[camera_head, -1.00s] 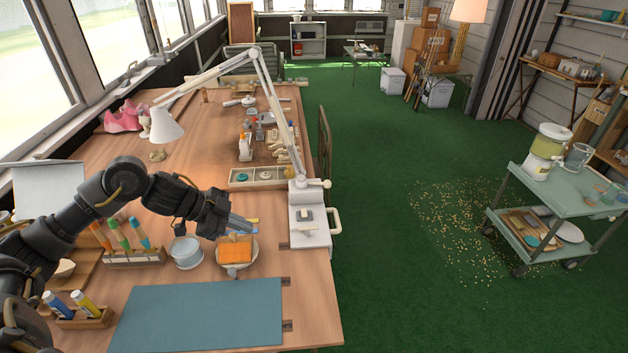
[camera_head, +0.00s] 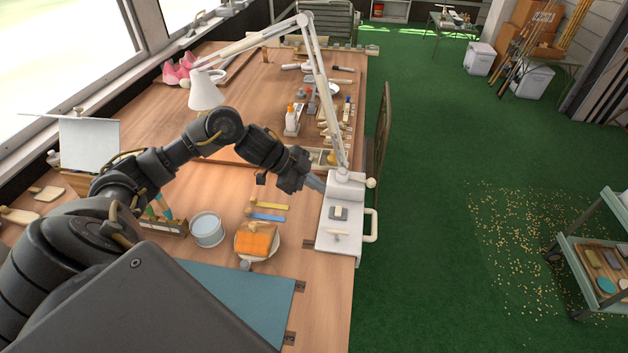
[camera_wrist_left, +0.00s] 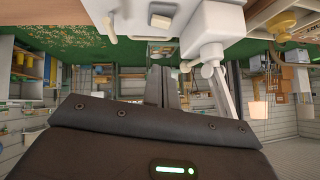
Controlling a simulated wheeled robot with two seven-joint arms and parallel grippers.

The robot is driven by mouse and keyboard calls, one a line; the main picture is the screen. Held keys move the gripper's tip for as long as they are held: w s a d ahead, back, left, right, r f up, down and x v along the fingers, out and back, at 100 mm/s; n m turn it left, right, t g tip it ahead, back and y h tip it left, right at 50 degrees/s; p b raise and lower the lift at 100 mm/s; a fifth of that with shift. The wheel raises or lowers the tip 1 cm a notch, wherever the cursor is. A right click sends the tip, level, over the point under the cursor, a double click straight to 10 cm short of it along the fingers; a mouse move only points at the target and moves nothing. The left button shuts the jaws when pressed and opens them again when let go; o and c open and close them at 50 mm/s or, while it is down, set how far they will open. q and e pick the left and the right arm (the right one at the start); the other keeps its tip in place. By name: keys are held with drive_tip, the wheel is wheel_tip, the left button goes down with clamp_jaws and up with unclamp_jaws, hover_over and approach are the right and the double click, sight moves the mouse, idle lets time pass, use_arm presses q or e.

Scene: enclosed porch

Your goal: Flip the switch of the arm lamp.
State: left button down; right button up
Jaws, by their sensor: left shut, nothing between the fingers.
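The white arm lamp has its shade (camera_head: 206,92) over the table and its jointed arm (camera_head: 318,82) rising from a white base (camera_head: 328,238) at the table's right edge. My left gripper (camera_head: 319,186) is shut and empty. Its fingertips are close to the base's raised block, behind the switch; I cannot tell if they touch. The left wrist view shows the closed fingers (camera_wrist_left: 162,88) near the white block (camera_wrist_left: 212,32). My right gripper is out of view.
A blue mat (camera_head: 235,295) is nearer. A handle (camera_head: 372,226) sticks out right of the base. Green floor lies open beyond.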

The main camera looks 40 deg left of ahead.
sight(342, 208)
use_arm(q)
drive_tip(key=x, duration=0.5)
drive_tip(key=shift+w+d+f, duration=0.15)
drive_tip(key=shift+d, duration=0.2)
drive_tip(key=f, duration=0.3)
drive_tip(key=shift+w+f, duration=0.2)
drive_tip(key=shift+w, duration=0.2)
drive_tip(key=shift+a+f, duration=0.1)
drive_tip(key=shift+f, duration=0.4)
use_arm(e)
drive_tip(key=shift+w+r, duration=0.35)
use_arm(q)
drive_tip(key=shift+a+p, duration=0.15)
drive_tip(key=shift+p, duration=0.2)
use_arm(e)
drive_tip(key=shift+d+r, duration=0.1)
